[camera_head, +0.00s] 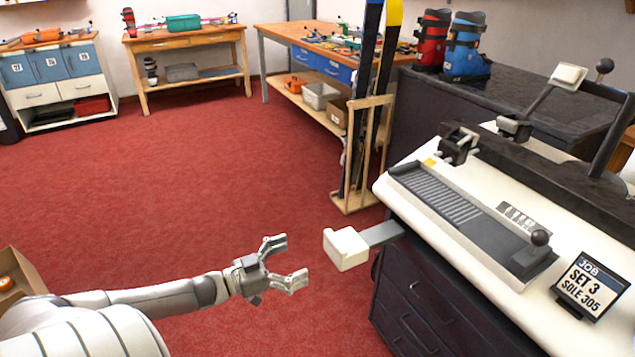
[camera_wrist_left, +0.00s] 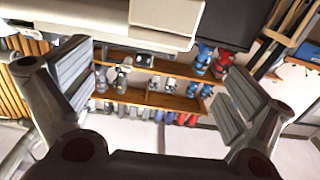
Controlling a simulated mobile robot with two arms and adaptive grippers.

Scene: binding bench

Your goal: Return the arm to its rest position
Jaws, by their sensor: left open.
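My left arm reaches in from the lower left in the head view. Its gripper (camera_head: 290,262) is open and empty, held above the red carpet. It is a little to the left of the white block (camera_head: 347,248) on a grey bar that sticks out from the bench, with a gap between them. In the left wrist view the open fingers (camera_wrist_left: 155,100) show at both sides with nothing between them. My right gripper is not in view.
The binding bench (camera_head: 410,207) with a job sign (camera_head: 590,286) stands at the right. Skis in a wooden rack (camera_head: 360,200) stand behind the white block. An open box (camera_head: 18,275) is at the lower left. The red carpet (camera_head: 210,190) beyond my arm is clear.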

